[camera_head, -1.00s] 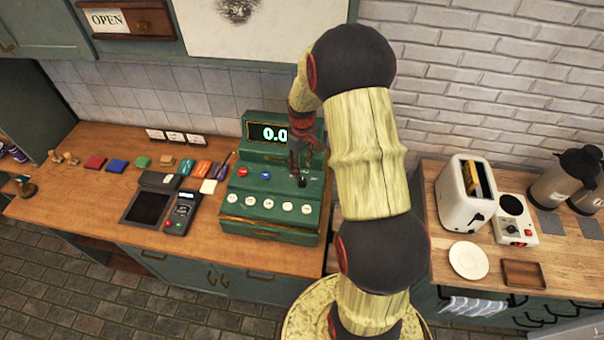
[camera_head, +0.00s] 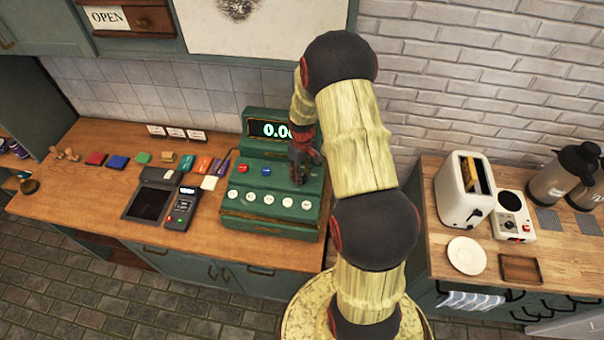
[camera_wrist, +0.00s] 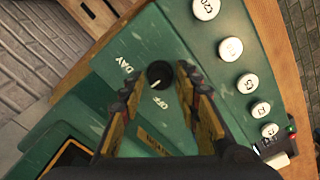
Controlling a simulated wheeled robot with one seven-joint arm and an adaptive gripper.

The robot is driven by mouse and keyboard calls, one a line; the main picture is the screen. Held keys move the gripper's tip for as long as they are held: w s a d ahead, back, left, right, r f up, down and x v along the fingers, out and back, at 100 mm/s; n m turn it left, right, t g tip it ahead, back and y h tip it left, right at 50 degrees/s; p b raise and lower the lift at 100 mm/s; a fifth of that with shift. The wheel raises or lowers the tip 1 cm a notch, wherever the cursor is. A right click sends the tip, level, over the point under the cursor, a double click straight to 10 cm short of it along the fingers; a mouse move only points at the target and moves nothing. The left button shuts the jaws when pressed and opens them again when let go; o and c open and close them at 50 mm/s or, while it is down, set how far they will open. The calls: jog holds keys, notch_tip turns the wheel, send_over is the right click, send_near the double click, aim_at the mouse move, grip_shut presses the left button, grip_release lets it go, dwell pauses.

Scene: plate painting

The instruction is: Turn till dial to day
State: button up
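The green till (camera_head: 272,222) stands on the wooden counter. Its black dial (camera_wrist: 159,75) sits on the green top panel in the wrist view, with a white mark on it. The word DAY (camera_wrist: 123,66) is left of the dial and OFF (camera_wrist: 160,101) is just below it. The white mark seems to point down-left, but its exact setting is hard to tell. My gripper (camera_wrist: 160,72) is open, with one finger on each side of the dial; contact is not clear. In the head view my gripper (camera_head: 302,168) is over the till's right side and hides the dial.
Round white keys (camera_wrist: 230,48) lie close to the right finger in the wrist view. The lit display (camera_head: 268,130) rises behind my gripper. A card reader (camera_head: 182,208) and small coloured blocks lie left of the till. A toaster (camera_head: 463,195) stands on the right counter.

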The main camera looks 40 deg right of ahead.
grip_shut()
jog(key=shift+m, duration=0.3)
jog(key=m+b, duration=0.2)
jog(key=m, duration=0.1)
jog(key=shift+f+m+b, duration=0.1)
jog(key=shift+m+b, duration=0.2)
jog(key=m+b, duration=0.2)
jog(key=m, duration=0.2)
jog(key=shift+m, duration=0.3)
dwell(0.3)
jog(key=shift+o, duration=1.3)
grip_release()
